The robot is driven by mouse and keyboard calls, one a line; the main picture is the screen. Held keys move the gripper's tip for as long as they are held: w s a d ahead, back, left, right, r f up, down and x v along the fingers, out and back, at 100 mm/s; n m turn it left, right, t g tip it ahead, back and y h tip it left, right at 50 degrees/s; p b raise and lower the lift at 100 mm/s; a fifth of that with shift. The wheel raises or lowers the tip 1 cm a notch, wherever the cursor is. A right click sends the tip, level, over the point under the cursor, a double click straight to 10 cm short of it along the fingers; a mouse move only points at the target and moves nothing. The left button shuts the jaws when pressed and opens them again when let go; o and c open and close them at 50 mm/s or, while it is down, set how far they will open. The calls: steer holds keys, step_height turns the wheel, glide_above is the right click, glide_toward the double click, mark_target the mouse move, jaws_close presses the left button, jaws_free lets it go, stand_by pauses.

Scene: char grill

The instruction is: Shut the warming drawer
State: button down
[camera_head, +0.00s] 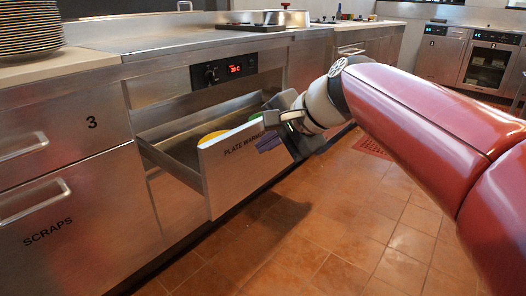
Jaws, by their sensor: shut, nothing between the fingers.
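A "SCRAPS" drawer (75,215) and drawer 3 (70,120) are closed at the left. Stacked plates (28,28) and a pan (282,18) stand on the counter. The tiled floor (340,225) before the drawer is clear. A red mat (374,146) lies behind my arm.

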steer(key=x, duration=0.3)
steer(key=r+x, duration=0.1)
steer(key=x, duration=0.3)
steer(key=a+x, duration=0.1)
steer(key=x, duration=0.2)
steer(key=shift+w+a+b, duration=0.2)
steer(key=shift+w+b, duration=0.2)
steer(key=shift+w, duration=0.05)
steer(key=shift+w+a, duration=0.3)
steer(key=shift+a, duration=0.15)
